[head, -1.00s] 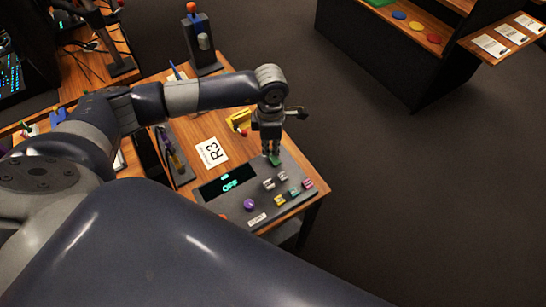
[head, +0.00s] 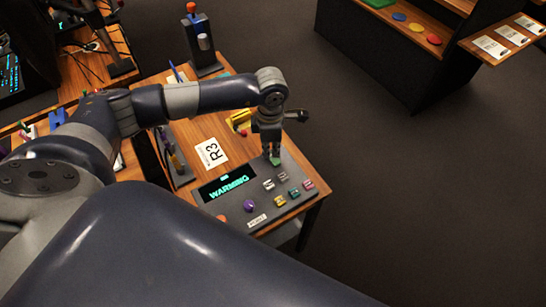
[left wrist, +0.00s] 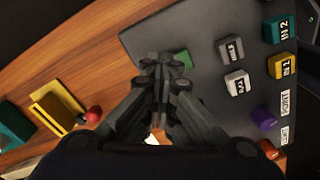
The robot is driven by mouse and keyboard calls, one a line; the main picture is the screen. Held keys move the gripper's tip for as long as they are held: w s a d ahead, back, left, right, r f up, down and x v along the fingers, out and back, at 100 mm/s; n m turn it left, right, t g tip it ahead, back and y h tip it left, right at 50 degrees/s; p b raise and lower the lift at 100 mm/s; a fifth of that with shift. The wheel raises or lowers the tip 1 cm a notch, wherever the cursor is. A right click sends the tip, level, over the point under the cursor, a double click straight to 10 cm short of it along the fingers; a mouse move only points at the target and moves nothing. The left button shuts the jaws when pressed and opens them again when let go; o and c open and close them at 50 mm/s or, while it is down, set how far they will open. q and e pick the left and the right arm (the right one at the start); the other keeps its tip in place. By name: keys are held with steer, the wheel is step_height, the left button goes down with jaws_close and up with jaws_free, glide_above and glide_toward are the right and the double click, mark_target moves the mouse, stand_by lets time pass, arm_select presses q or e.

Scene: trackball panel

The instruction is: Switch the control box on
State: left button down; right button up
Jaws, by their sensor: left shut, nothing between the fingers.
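The control box (head: 235,208) is a dark grey panel on the wooden table. Its display (head: 228,183) is lit and reads "WARMING" in green letters. A green button (head: 275,161) sits at its far corner; in the left wrist view the green button (left wrist: 183,58) is partly hidden behind the fingers. My left gripper (head: 270,152) is shut and empty, pointing down with its tips at the green button; whether they touch it I cannot tell. It also fills the middle of the left wrist view (left wrist: 162,65). My right gripper is not in view.
Open floor is to the right.

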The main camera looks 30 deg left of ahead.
mark_target(271, 155)
arm_select(q)
steer(key=shift+r+p, duration=0.4)
steer(key=shift+r, duration=0.2)
steer(key=shift+r+p, duration=1.5)
steer(key=shift+r, duration=1.3)
steer(key=shift+f, duration=0.1)
